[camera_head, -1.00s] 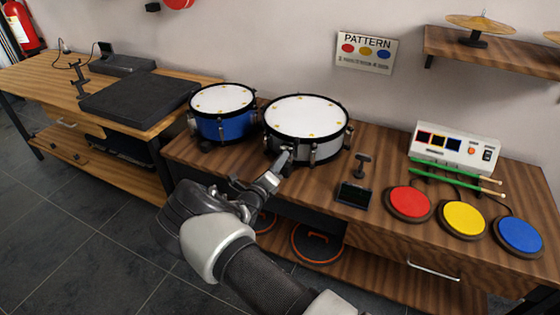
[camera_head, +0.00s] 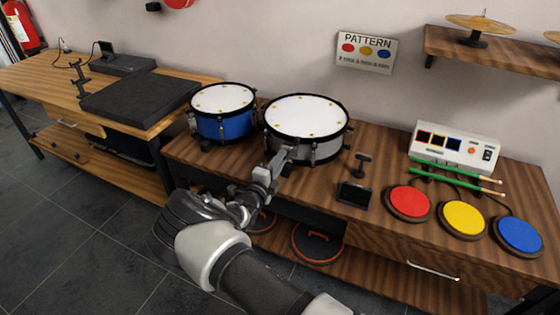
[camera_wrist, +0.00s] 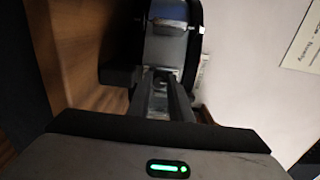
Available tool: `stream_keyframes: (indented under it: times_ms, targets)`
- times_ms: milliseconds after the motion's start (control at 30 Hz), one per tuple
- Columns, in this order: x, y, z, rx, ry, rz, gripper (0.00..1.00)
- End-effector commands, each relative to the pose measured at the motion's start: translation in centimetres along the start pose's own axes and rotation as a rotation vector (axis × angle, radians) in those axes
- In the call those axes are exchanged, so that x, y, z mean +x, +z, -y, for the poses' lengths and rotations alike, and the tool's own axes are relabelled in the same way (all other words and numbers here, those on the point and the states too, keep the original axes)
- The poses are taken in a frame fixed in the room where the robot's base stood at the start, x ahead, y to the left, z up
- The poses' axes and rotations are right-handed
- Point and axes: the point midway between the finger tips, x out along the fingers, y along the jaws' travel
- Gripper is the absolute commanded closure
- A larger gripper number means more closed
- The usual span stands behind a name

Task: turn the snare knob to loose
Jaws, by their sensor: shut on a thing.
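The snare drum (camera_head: 306,118) has a white head, black hoops and a grey shell, and stands on the wooden bench. It also shows in the wrist view (camera_wrist: 166,52), rotated on its side. My gripper (camera_head: 284,154) reaches up to the front of this drum's shell. In the wrist view its fingers (camera_wrist: 160,92) are close together at the front of the shell. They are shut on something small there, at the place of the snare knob. The knob itself is hidden by the fingers, so its setting cannot be read.
A blue drum (camera_head: 223,114) stands just left of the snare. To the right are a small stand (camera_head: 362,164), a dark box (camera_head: 354,193), red (camera_head: 408,201), yellow (camera_head: 463,219) and blue (camera_head: 519,235) pads, green sticks (camera_head: 455,177) and a white console (camera_head: 455,149).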

Motion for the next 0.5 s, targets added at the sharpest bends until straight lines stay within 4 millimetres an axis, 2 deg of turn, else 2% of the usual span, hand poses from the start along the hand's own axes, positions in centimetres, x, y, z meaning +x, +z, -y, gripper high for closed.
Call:
stream_keyframes:
  times_ms: [467, 500]
  targets:
    - [-0.04, 0.06, -0.03, -0.013, 0.001, 0.001, 1.00]
    - [-0.05, 0.06, -0.03, -0.013, 0.001, 0.001, 0.75]
